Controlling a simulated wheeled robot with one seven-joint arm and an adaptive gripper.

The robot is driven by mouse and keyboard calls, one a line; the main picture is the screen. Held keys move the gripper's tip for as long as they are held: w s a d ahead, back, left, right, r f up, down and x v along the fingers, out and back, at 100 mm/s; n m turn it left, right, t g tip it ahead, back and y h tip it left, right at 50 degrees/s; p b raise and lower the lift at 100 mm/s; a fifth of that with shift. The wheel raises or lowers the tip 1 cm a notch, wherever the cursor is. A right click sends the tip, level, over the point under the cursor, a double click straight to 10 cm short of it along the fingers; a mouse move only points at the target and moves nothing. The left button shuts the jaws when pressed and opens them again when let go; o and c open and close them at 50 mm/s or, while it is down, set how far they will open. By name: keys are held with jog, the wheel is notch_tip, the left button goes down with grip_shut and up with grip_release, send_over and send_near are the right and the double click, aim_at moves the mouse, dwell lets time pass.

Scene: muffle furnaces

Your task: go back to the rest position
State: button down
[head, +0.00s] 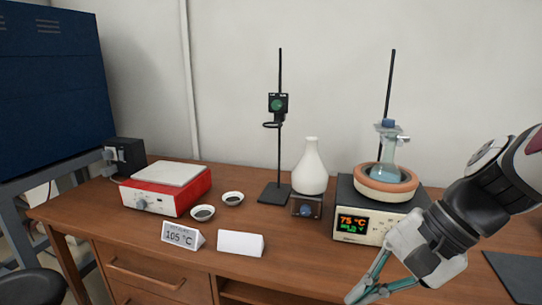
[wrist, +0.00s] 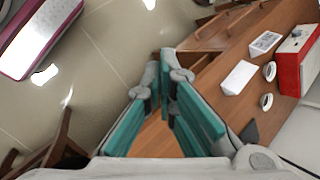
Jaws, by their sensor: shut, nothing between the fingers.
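My gripper (head: 362,290) is at the lower right of the head view, in front of the heating unit and over the front part of the wooden bench (head: 290,270). Its teal fingers are shut and hold nothing. In the wrist view the fingers (wrist: 166,62) come together near the middle, with the tiled floor (wrist: 100,60) on the left and the bench on the right.
A heating unit (head: 361,224) reading 75 °C bears a flask (head: 389,155) in a ring-shaped bath. A white flask (head: 311,168), a stand (head: 281,120), two small dishes (head: 203,212), a red-and-white device (head: 165,188) and two white cards (head: 241,243) stand on the bench.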

jog(key=s+d+r+n+h, duration=0.1)
jog(key=s+d+n+h, duration=0.2)
jog(key=s+n, duration=0.3)
jog(key=s+d+n+h, duration=0.2)
jog(key=s+n+h, duration=0.1)
jog(key=s, duration=0.5)
notch_tip(320, 180, up, 14)
jog(key=t+p, duration=0.3)
jog(key=p, duration=0.9)
jog(key=shift+d, duration=0.25)
jog(key=shift+r, duration=0.1)
